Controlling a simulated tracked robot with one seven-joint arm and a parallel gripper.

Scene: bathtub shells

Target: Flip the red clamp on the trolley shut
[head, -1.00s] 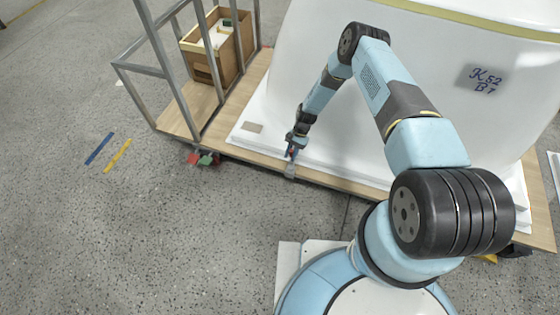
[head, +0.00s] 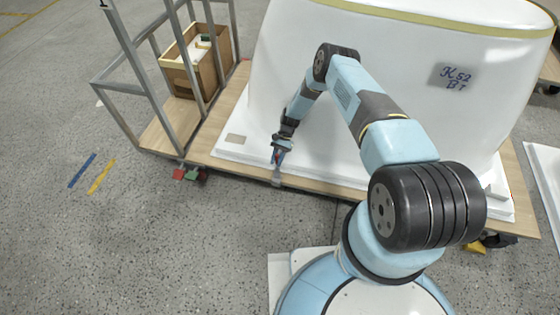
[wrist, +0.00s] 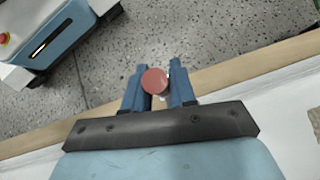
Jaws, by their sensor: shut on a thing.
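The red clamp (wrist: 154,81) shows in the wrist view as a round red end between the two blue fingers of my gripper (wrist: 155,90). My gripper is shut on it. In the head view my gripper (head: 279,157) points down at the trolley's (head: 235,170) near wooden edge, with a little red showing at the fingers. A grey metal bracket (head: 277,181) sits on that edge just below. My fingers hide most of the clamp, and I cannot tell how far its lever is tilted.
A large white tub shell (head: 400,60) stands on the trolley close behind my gripper. A metal frame (head: 130,60) and a wooden box (head: 197,62) are at the left end. Red and green casters (head: 190,174) sit below. Open speckled floor lies in front.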

